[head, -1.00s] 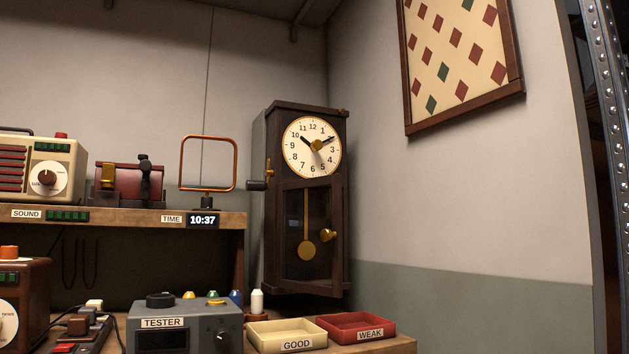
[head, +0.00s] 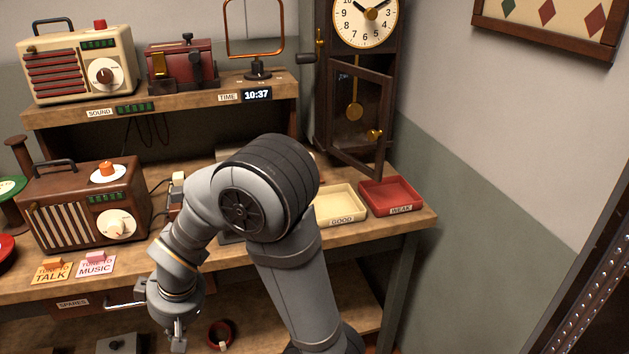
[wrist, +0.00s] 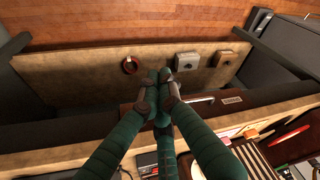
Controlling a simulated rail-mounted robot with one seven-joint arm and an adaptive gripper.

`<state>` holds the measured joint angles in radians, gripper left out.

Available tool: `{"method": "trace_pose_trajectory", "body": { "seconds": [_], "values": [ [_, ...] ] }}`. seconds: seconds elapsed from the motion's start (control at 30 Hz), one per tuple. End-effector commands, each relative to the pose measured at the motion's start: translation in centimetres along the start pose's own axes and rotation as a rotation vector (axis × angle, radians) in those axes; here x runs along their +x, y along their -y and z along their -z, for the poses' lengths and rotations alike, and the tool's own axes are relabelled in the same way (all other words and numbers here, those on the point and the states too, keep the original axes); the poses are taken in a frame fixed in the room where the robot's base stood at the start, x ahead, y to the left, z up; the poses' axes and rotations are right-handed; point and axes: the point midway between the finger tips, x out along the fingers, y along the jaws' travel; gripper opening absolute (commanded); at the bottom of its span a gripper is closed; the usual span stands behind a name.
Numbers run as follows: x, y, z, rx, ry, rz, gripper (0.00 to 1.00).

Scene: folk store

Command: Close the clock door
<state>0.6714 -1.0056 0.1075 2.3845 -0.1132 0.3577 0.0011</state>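The tall dark clock (head: 393,55) stands at the upper right in the head view, its top cut off by the frame. Its glazed door (head: 362,118) stands ajar, with the right edge swung out from the case. A brass knob (head: 374,134) is on the door's right side, and the brass pendulum (head: 354,111) shows through the opening area. My gripper (head: 178,342) is low at the bottom left, in front of the bench and far from the door. In the wrist view my gripper's fingertips (wrist: 160,88) are drawn together with nothing visible between them.
A cream GOOD tray (head: 341,205) and a red WEAK tray (head: 391,194) sit below the door. The brown radio (head: 83,207) stands left on the bench. My arm hides part of the bench middle. A lower shelf (wrist: 85,75) holds a red ring (wrist: 131,65).

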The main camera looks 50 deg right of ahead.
Motion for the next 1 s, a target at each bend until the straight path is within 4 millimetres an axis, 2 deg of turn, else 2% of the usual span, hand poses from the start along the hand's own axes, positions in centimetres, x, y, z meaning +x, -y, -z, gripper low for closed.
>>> {"method": "trace_pose_trajectory", "body": {
  "seconds": [0.03,0.2,0.3,0.4,0.57,0.67,0.7,0.8,1.0],
  "values": [
    [-4.2,-1.5,2.4,0.028,-0.005,-0.023,0.00],
    [-11.1,-7.5,6.8,0.101,-0.011,-0.112,0.00],
    [-15.2,-11.7,8.6,0.121,-0.001,-0.176,0.00],
    [-18.5,-15.9,9.4,0.117,0.021,-0.241,0.00],
    [-23.6,-23.0,9.0,0.069,0.090,-0.350,0.00],
    [-26.1,-27.8,7.3,0.003,0.165,-0.424,0.00],
    [-26.7,-29.8,6.1,-0.035,0.205,-0.453,0.00],
    [-28.8,-33.9,4.0,-0.176,0.322,-0.512,0.00],
    [-33.1,-37.9,3.0,-0.547,0.564,-0.555,0.00]
  ]
}}
